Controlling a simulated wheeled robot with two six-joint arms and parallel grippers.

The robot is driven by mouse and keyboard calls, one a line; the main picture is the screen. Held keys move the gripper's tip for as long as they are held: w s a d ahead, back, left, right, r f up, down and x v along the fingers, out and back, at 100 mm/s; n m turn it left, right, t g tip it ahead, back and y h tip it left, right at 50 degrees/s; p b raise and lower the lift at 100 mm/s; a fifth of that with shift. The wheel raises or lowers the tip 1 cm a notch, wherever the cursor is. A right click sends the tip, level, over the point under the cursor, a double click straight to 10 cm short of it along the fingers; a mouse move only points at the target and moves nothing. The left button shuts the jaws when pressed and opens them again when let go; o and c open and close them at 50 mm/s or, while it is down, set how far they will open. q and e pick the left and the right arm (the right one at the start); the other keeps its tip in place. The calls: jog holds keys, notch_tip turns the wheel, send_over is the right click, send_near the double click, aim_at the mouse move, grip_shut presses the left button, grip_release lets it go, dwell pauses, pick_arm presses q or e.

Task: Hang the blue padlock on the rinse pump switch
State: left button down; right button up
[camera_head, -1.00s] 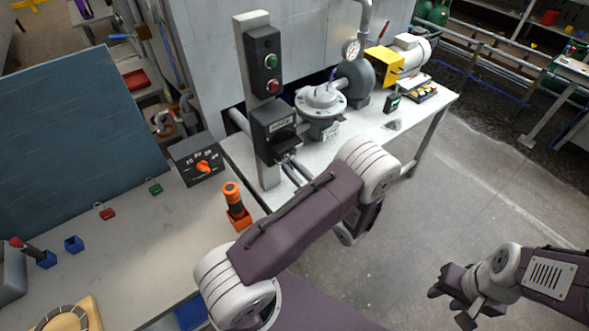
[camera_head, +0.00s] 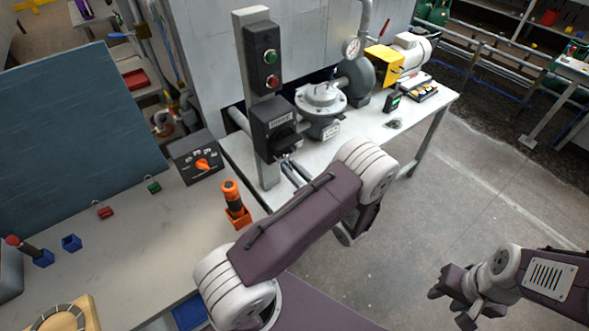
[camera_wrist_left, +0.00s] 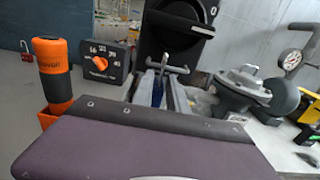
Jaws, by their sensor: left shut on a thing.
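The rinse pump switch (camera_head: 277,128) is a dark box with a black rotary handle, on a grey post at the bench edge; its label is partly readable. In the left wrist view the switch (camera_wrist_left: 180,30) fills the top middle. My left gripper (camera_wrist_left: 160,90) is shut on the blue padlock (camera_wrist_left: 157,92), right below the switch, with the metal shackle up towards the handle. I cannot tell whether the shackle passes through the switch. In the head view the padlock cannot be made out by the fingers (camera_head: 291,170). My right gripper (camera_head: 455,303) is open and empty over the floor.
A green and red button box (camera_head: 263,57) sits above the switch. An orange-handled tool in an orange holder (camera_head: 238,218) and a dial box (camera_head: 198,157) stand left. Red (camera_head: 104,211) and green (camera_head: 153,186) padlocks lie on the left table. A pump (camera_head: 322,100) stands right.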

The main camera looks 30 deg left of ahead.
pick_arm(q)
jog(key=shift+w+a+f, duration=0.3)
jog(key=shift+a+f, duration=0.3)
jog(key=shift+f, duration=0.1)
jog(key=shift+f+b, duration=0.1)
jog(key=shift+b, duration=0.2)
jog(key=shift+d, duration=0.15)
pick_arm(e)
jog(key=shift+w+a+f, duration=0.25)
jog(key=shift+a+f, duration=0.15)
jog(key=shift+f, duration=0.1)
pick_arm(q)
jog(key=shift+s, duration=0.1)
jog(key=c, duration=1.2)
grip_release()
jog(key=shift+c, duration=0.2)
jog(key=shift+d, duration=0.1)
